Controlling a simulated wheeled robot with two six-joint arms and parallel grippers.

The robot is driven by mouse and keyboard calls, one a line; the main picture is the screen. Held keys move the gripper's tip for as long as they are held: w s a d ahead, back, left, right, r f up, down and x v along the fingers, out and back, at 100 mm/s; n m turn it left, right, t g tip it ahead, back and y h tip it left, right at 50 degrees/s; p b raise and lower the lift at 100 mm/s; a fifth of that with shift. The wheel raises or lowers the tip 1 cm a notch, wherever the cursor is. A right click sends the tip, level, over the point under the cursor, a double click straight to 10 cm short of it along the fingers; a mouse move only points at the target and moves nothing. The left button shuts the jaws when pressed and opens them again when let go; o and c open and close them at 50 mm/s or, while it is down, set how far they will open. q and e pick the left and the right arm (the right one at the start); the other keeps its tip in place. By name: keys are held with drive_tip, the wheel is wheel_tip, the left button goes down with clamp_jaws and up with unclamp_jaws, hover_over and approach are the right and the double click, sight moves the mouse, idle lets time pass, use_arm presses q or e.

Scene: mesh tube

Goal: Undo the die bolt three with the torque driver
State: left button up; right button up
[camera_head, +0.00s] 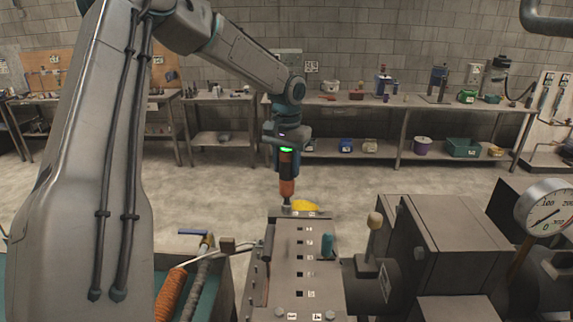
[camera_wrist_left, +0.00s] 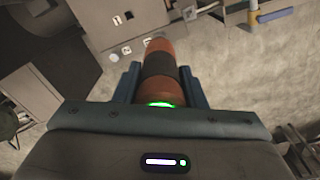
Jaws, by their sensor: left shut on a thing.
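My left gripper (camera_head: 288,155) is shut on the upright orange and black torque driver (camera_head: 287,187), with a green light showing at its top. The driver also shows between the two blue fingers in the left wrist view (camera_wrist_left: 160,65). Its lower tip is at the far end of the grey die plate (camera_head: 290,265); I cannot tell if it touches a bolt. The plate carries a row of small numbered labels, too small to read surely. Bolt heads (camera_head: 279,312) show at its near end. My right gripper is not in view.
A yellow piece (camera_head: 306,205) lies beside the driver tip. A teal peg (camera_head: 327,245) and a knobbed lever (camera_head: 374,221) stand to the right, near a grey machine block (camera_head: 455,235) and a gauge (camera_head: 545,210). Orange-handled tools (camera_head: 172,294) lie at left.

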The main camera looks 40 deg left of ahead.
sight(287, 153)
use_arm(q)
drive_tip(key=shift+f, duration=0.45)
idle(0.6)
drive_tip(key=shift+s+d+f, duration=0.1)
drive_tip(key=shift+s+d, duration=0.05)
drive_tip(key=shift+s, duration=0.2)
idle(0.6)
drive_tip(key=shift+w+r, duration=0.25)
drive_tip(key=shift+r, duration=0.2)
drive_tip(key=shift+w+r, duration=0.2)
drive_tip(key=shift+r, duration=0.25)
drive_tip(key=shift+s+r, duration=0.15)
drive_tip(key=shift+r, duration=2.15)
drive_tip(key=shift+a, duration=0.2)
